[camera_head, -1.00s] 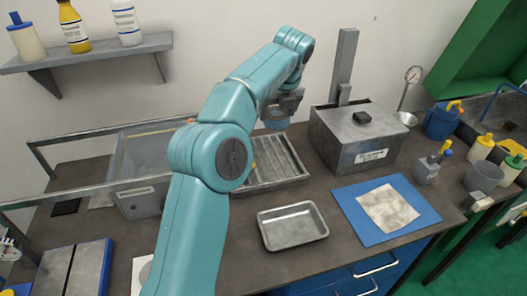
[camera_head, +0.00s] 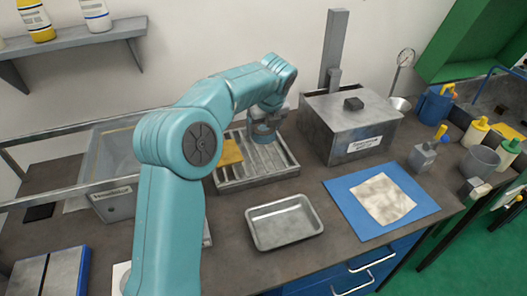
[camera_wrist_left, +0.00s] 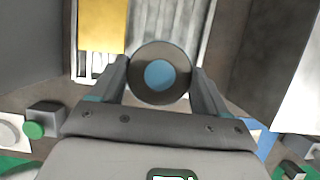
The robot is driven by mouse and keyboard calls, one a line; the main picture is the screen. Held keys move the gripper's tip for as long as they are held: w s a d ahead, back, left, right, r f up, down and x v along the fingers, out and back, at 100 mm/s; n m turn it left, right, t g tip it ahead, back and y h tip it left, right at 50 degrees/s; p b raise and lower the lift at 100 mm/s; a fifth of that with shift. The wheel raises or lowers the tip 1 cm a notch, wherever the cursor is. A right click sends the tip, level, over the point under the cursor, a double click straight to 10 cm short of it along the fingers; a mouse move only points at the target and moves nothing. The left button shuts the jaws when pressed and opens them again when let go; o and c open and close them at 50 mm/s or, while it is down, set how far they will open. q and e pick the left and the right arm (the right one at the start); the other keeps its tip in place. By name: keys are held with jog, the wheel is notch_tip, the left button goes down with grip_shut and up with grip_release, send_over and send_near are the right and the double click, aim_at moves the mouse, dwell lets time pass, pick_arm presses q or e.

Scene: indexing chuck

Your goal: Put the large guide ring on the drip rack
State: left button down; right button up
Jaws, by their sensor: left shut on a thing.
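My left gripper (camera_head: 264,132) hangs over the back of the grey slatted drip rack (camera_head: 283,169) in the head view. In the left wrist view its two fingers (camera_wrist_left: 160,82) are shut on the sides of a round dark grey ring (camera_wrist_left: 160,97), the large guide ring, with a blue disc showing in its middle. The rack's slats (camera_wrist_left: 168,22) lie beyond the ring in the wrist view. A yellow plate (camera_head: 229,152) sits at the rack's left side; it also shows in the wrist view (camera_wrist_left: 102,25). I cannot tell whether the ring touches the rack. My right gripper is not seen.
A lidded grey box (camera_head: 348,125) stands close to the right of the rack. A shallow metal tray (camera_head: 284,241) is in front, and a blue mat with a cloth (camera_head: 383,198) is to the right. A clear-walled tank (camera_head: 112,196) stands to the left.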

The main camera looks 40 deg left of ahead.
aim_at(265, 131)
pick_arm(q)
notch_tip(265, 131, down, 4)
jog(key=shift+r, duration=0.1)
jog(key=shift+a+f, duration=0.1)
jog(key=shift+f, duration=0.3)
notch_tip(265, 131, down, 3)
jog(key=shift+s, duration=0.15)
jog(key=shift+w+f, duration=0.2)
jog(key=shift+f, duration=0.3)
jog(key=shift+s, duration=0.1)
